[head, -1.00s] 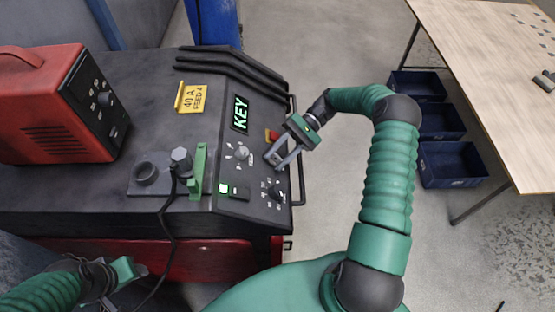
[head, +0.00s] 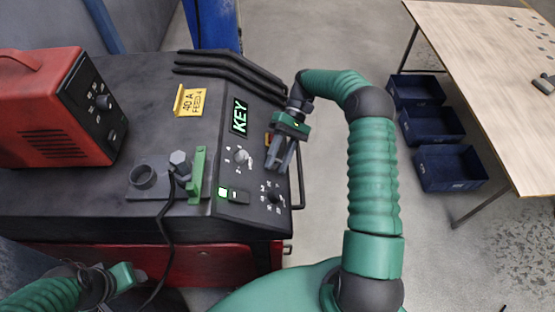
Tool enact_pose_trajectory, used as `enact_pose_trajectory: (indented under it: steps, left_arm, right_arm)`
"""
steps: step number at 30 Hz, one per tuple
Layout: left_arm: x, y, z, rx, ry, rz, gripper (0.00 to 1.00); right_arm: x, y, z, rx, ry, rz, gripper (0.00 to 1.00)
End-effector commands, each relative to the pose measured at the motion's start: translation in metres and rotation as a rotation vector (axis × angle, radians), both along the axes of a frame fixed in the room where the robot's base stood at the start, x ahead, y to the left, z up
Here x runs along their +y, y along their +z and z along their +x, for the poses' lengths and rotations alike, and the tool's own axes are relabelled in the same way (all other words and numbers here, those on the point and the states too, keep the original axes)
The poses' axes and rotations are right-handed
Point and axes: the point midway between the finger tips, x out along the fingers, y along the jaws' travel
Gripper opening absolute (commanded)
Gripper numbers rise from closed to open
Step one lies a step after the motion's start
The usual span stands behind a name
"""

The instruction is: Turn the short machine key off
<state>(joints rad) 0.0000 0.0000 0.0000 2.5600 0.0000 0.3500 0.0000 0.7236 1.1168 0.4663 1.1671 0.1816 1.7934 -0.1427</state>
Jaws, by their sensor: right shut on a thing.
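The machine's sloped control panel (head: 226,207) shows a lit KEY sign (head: 240,117). A silver switch or key (head: 240,157) sits below the sign with marks around it. A black knob (head: 273,195) sits lower right. I cannot tell for sure which is the short machine key. My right gripper (head: 276,168) is at the panel's right edge, right of the silver switch and above the black knob in the picture. Its fingers are close together on something that they hide. My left gripper (head: 128,276) is low at the left, away from the panel; its jaw opening is unclear.
A green bracket (head: 197,174) and a bolt (head: 179,160) stand left of the panel, with a black cable (head: 166,230) hanging down. A red power unit (head: 50,110) stands on the left. A handle rail (head: 300,185) runs along the right edge. Blue bins (head: 450,168) and a table (head: 480,60) are farther right.

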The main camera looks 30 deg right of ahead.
Motion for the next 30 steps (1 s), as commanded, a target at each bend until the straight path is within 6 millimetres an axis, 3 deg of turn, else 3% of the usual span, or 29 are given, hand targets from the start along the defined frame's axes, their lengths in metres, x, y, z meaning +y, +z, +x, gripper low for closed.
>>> enact_pose_trajectory:
  steps: [10, 11, 16, 25, 30]
  left_arm:
    - [0.000, -0.001, 0.000, 0.000, 0.000, 0.000, 0.54]
    - [0.000, -0.001, 0.000, 0.000, 0.000, 0.000, 0.54]
    - [0.000, 0.000, 0.000, 0.000, 0.000, 0.000, 0.54]
    - [0.000, 0.001, 0.000, 0.000, 0.000, 0.000, 0.54]
    - [0.000, 0.011, 0.000, 0.000, 0.000, 0.000, 0.54]
  right_arm:
    - [-0.001, -0.003, 0.000, 0.000, 0.002, -0.005, 0.00]
    - [-0.001, -0.003, 0.000, 0.000, 0.002, -0.005, 0.34]
    - [0.000, -0.002, -0.001, 0.000, 0.002, -0.003, 0.55]
    - [0.000, 0.000, -0.001, -0.001, 0.002, -0.002, 0.55]
    - [0.005, 0.009, 0.000, 0.000, 0.004, -0.002, 0.55]
